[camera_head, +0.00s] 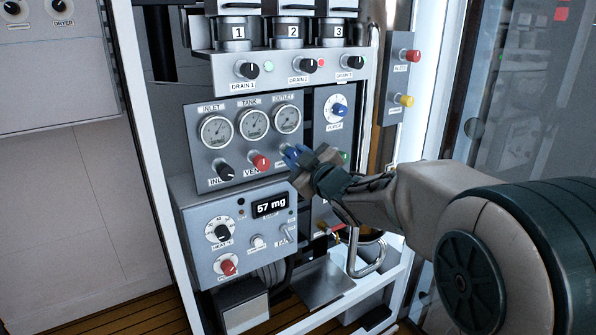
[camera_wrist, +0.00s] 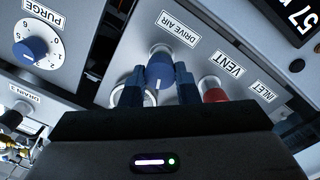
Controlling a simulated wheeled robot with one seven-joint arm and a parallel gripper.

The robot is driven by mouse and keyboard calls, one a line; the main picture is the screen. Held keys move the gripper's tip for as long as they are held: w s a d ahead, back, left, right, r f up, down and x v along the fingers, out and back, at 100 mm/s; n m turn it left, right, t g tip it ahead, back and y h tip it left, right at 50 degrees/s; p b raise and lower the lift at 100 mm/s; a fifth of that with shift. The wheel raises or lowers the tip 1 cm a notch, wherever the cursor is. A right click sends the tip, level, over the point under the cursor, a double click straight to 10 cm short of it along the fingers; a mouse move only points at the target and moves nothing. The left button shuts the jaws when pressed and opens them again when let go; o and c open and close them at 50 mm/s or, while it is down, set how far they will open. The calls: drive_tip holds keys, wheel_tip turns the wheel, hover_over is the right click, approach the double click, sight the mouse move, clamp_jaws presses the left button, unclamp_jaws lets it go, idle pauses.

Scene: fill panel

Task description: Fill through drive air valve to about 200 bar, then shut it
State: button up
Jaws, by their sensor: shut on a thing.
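The drive air valve is a blue knob (camera_wrist: 160,72) with a white pointer line, under its DRIVE AIR label, which reads upside down in the wrist view. My gripper (camera_wrist: 157,88) has a finger on each side of this knob and is shut on it. In the head view my gripper (camera_head: 300,158) covers most of the knob at the right end of the gauge panel. Three round gauges (camera_head: 253,124), labelled INLET, TANK and OUTLET, sit above the knobs. Their needles are too small to read.
The red VENT knob (camera_head: 260,162) is close beside my gripper, and the black INLET knob (camera_head: 225,172) is further left. The blue PURGE dial (camera_head: 338,110) is to the upper right. A display (camera_head: 271,205) below reads "57 mg". Drain knobs (camera_head: 302,66) line the shelf above.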

drive_tip(key=shift+f+n+b, duration=0.15)
drive_tip(key=shift+n+b, duration=1.6)
drive_tip(key=shift+n, duration=0.1)
drive_tip(key=shift+f+n+b, duration=0.1)
drive_tip(key=shift+n+b, duration=1.65)
drive_tip(key=shift+n, duration=0.1)
drive_tip(key=shift+y, duration=0.3)
drive_tip(key=o, duration=1)
drive_tip(key=shift+c, duration=0.2)
drive_tip(key=shift+r, duration=0.1)
drive_tip(key=shift+s, duration=0.2)
drive_tip(key=p+v, duration=0.2)
drive_tip(key=v, duration=1.1)
drive_tip(key=shift+s+d, duration=0.2)
